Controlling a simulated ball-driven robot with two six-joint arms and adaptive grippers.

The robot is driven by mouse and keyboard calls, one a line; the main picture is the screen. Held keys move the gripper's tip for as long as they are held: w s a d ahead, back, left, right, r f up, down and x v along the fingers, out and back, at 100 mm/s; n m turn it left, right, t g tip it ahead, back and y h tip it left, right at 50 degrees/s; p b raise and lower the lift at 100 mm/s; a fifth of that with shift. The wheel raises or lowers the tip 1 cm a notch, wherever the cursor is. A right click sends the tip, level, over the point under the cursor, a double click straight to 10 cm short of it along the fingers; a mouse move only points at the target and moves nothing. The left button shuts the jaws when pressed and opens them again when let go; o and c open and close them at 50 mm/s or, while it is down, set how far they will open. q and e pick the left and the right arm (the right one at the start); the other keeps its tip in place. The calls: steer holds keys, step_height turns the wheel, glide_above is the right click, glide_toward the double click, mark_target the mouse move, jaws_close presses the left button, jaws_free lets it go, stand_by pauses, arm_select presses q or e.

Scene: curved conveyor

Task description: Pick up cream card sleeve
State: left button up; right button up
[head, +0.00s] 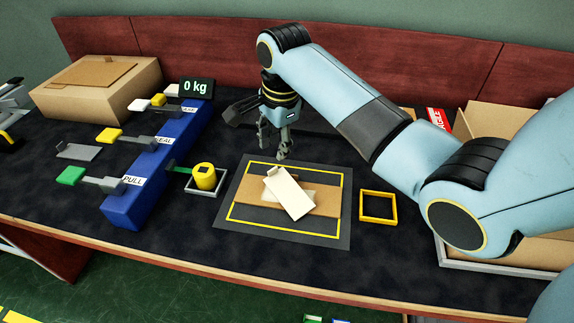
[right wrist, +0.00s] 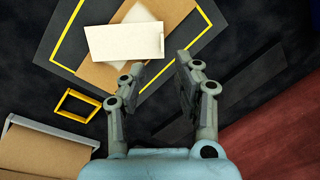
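The cream card sleeve (head: 290,196) lies tilted across a flat brown cardboard piece (head: 250,194) on a dark mat with a yellow outline. It also shows in the right wrist view (right wrist: 125,41), at the top. My right gripper (head: 275,148) hangs above the table just behind the mat, apart from the sleeve. In the right wrist view its fingers (right wrist: 160,66) are spread with nothing between them, and the sleeve is just beyond the left fingertip. Part of my left gripper (head: 12,97) shows at the left picture edge; its fingertips are not clear.
Left of the mat (head: 330,240) stand a yellow cylinder (head: 205,180) and a blue block (head: 155,170) with levers. A yellow square frame (head: 379,220) lies to the right, near an open cardboard box (head: 495,118). A closed box (head: 95,105) is at back left.

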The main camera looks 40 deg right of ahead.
mark_target(271, 170)
steer(key=f, duration=0.3)
steer(key=shift+w+a, duration=0.2)
steer(key=shift+w+f, duration=0.1)
steer(key=shift+f, duration=0.2)
steer(key=shift+d+f, duration=0.1)
steer(key=shift+f, duration=0.2)
steer(key=f, duration=0.2)
steer(key=w+f+b, duration=0.1)
steer(key=f, duration=0.1)
steer(key=shift+f, duration=0.2)
steer(key=shift+w+f, duration=0.1)
steer(key=c, duration=0.4)
arm_select(q)
steer(key=s, duration=0.1)
steer(key=s+f, duration=0.1)
steer(key=a, duration=0.1)
steer(key=shift+s+f, duration=0.25)
steer(key=shift+s, duration=0.15)
arm_select(e)
jaws_close()
